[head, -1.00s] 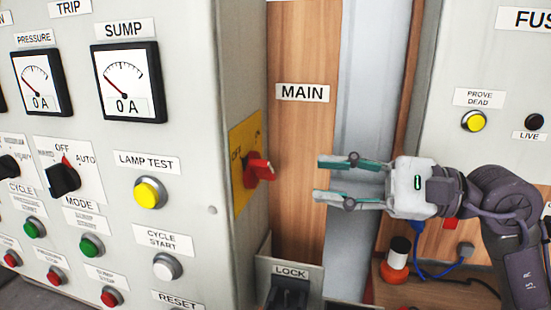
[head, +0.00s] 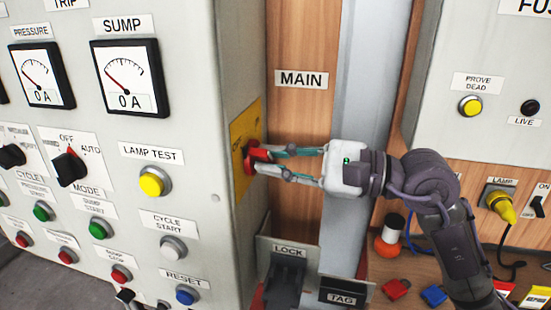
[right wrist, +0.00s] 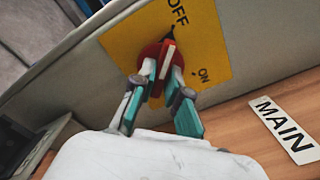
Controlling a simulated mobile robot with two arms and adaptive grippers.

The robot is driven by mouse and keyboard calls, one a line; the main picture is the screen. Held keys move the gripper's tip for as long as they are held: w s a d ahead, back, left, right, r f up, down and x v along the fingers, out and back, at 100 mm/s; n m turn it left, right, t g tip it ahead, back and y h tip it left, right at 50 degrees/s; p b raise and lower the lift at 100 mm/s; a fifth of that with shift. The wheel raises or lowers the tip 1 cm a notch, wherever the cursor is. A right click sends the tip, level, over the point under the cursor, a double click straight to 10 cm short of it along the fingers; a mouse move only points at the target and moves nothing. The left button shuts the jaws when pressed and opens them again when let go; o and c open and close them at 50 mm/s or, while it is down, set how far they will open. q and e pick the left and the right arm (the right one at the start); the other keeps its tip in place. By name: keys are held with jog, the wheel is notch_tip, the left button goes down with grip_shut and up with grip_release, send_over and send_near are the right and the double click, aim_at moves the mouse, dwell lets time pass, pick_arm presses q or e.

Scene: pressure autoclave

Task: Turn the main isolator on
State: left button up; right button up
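The main isolator is a red rotary handle (head: 250,157) on a yellow plate (head: 246,127) on the side of the grey control cabinet. In the right wrist view the red handle (right wrist: 157,58) lies between my fingers, and its black pointer is towards OFF on the yellow plate (right wrist: 205,45). My right gripper (head: 262,162) reaches in from the right with its fingers on both sides of the handle. In the right wrist view the fingers (right wrist: 158,80) look closed up against it. My left gripper is in neither view.
A MAIN label (head: 301,79) is on the wood panel behind. A LOCK holder (head: 287,270) and TAG holder (head: 345,292) stand below my right gripper. The cabinet front carries gauges and several buttons. A second grey box (head: 480,70) is at the right.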

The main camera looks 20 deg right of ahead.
grip_shut()
jog(key=shift+m, duration=0.3)
jog(key=m, duration=0.4)
jog(key=m+p, duration=0.1)
jog(key=m, duration=0.4)
jog(key=shift+s, duration=0.1)
jog(key=m+p, duration=0.2)
jog(key=m, duration=0.2)
jog(key=shift+r, duration=0.15)
jog(key=shift+m+p, duration=1.3)
jog(key=shift+m, duration=0.8)
